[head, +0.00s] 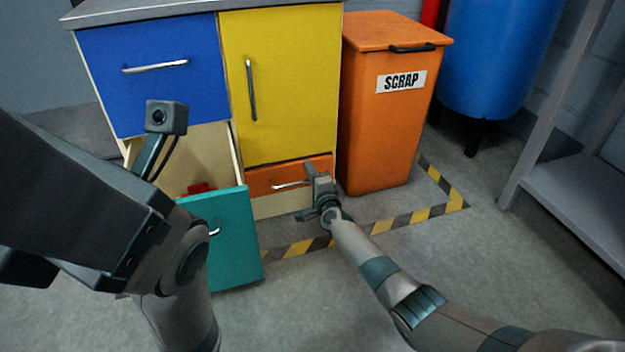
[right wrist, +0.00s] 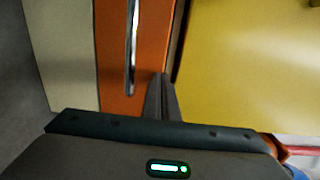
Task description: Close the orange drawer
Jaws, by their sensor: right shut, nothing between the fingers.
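The orange drawer (head: 262,183) is the low drawer under the yellow door, with a silver bar handle. Its front looks almost flush with the cabinet, with a dark gap along its edge by the yellow door. In the right wrist view the orange front (right wrist: 113,60) and its handle (right wrist: 131,45) are close ahead. My right gripper (head: 312,172) is shut and empty at the right end of the drawer front, beside the handle. Its fingers (right wrist: 161,92) reach to the orange face; contact is unclear. My left arm fills the left side; its fingertips cannot be made out.
A teal drawer (head: 225,250) stands pulled far out at left, with something red (head: 199,188) inside. The blue drawer (head: 150,75) and yellow door (head: 285,90) look shut. An orange scrap bin (head: 380,130) stands close right of the cabinet. Striped floor tape (head: 385,226) crosses open floor.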

